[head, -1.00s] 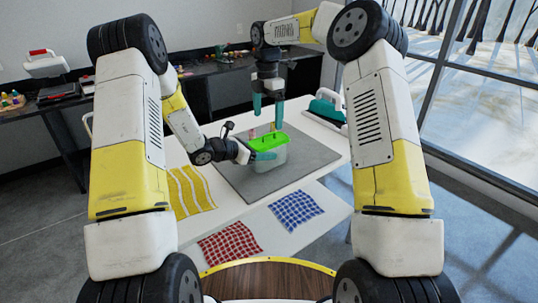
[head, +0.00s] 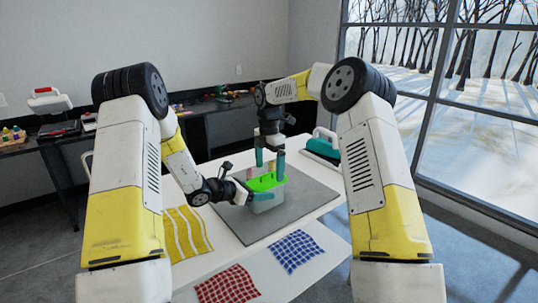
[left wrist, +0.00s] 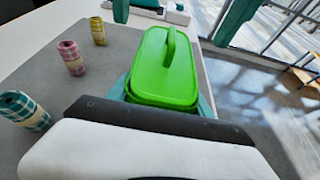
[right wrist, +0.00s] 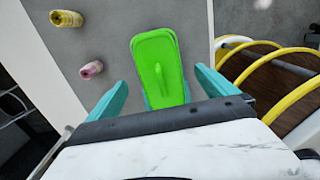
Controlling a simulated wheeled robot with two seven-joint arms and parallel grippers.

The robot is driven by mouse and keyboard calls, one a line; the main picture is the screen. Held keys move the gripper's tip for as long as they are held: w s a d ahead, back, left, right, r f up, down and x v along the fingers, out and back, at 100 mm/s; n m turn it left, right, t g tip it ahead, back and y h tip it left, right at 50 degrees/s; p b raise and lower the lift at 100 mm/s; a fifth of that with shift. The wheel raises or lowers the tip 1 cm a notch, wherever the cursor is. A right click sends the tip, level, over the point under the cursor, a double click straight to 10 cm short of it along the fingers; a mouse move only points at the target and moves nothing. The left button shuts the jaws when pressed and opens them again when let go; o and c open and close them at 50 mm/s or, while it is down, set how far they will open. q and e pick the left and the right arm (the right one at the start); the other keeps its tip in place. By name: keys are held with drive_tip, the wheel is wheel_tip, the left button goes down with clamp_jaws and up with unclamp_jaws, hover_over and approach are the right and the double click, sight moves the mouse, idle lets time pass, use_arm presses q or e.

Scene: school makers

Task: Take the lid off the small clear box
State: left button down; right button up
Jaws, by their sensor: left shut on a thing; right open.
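The small clear box (head: 268,204) stands upright on the grey mat, with its bright green lid (head: 266,181) on top. The lid and its raised handle (left wrist: 170,47) show in the left wrist view, and the lid (right wrist: 147,52) shows from above in the right wrist view. My left gripper (head: 257,193) is shut on the box, one finger along each side below the lid. My right gripper (head: 270,162) is open and empty, pointing down just above the lid, with its fingers apart on either side of the handle. Most of the box is hidden under the lid.
Several patterned cylinders, among them a pink one (left wrist: 71,58), a yellow one (left wrist: 97,31) and a teal one (left wrist: 24,110), stand beside the box on the grey mat (head: 313,193). A teal and white machine (head: 322,148) stands behind right. Cloths, including a blue checked one (head: 295,250), lie in front.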

drive_tip(key=shift+f, duration=1.4)
drive_tip(key=shift+c, duration=0.3)
drive_tip(key=c, duration=1.6)
drive_tip(key=shift+r, duration=0.2)
drive_tip(key=shift+r, duration=0.95)
drive_tip(key=shift+r, duration=0.1)
drive_tip(key=shift+r, duration=1.9)
use_arm(q)
drive_tip(key=shift+c, duration=1.8)
unclamp_jaws()
